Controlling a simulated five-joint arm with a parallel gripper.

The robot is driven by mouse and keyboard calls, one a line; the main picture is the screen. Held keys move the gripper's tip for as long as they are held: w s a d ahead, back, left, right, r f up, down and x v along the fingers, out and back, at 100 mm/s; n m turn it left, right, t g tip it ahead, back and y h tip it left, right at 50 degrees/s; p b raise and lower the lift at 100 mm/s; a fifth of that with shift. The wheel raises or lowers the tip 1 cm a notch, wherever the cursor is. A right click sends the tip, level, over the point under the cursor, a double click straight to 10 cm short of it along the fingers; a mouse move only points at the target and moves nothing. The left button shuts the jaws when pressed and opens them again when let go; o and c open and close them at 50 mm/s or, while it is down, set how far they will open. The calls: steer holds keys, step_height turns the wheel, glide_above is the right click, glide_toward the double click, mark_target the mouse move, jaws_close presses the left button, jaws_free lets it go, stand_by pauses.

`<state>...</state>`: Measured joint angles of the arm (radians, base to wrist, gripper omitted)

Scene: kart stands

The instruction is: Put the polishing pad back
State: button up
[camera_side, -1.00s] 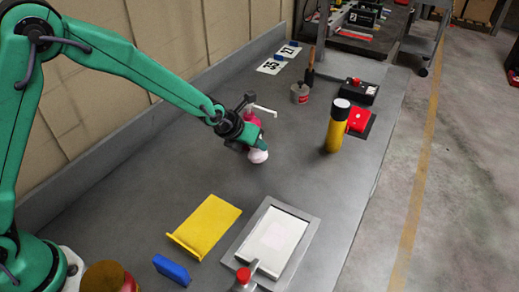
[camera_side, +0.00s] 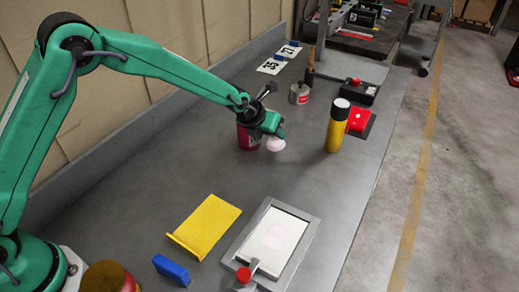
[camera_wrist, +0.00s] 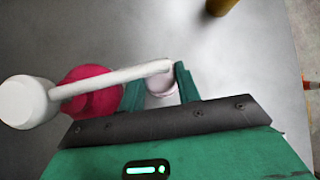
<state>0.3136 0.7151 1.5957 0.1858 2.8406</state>
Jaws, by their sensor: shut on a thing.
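My gripper (camera_side: 273,131) is shut on a small rounded pale pink-white piece, which I take to be the polishing pad (camera_side: 275,144). The pad pokes out below the fingertips, over the grey bench. In the wrist view the pad (camera_wrist: 161,88) sits between the two green fingers (camera_wrist: 160,86), partly hidden by a white bar crossing in front. A crimson can (camera_side: 247,139) stands just left of my gripper, partly covered by it. A crimson round shape, likely the same can (camera_wrist: 95,92), shows left of the fingers. I cannot tell whether pad and can touch.
A yellow bottle with black cap (camera_side: 336,130) stands to the right, beside a red block (camera_side: 359,119). A grey tin (camera_side: 299,94) is behind. A yellow plate (camera_side: 204,226), blue block (camera_side: 171,269) and framed white panel (camera_side: 275,240) lie in front. Mid-bench is clear.

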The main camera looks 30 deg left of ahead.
mark_target(270, 138)
steer(key=shift+w+f, duration=0.15)
steer(key=shift+f, duration=1.5)
steer(key=o, duration=0.9)
steer(key=shift+f, duration=0.1)
steer(key=shift+v, duration=3.9)
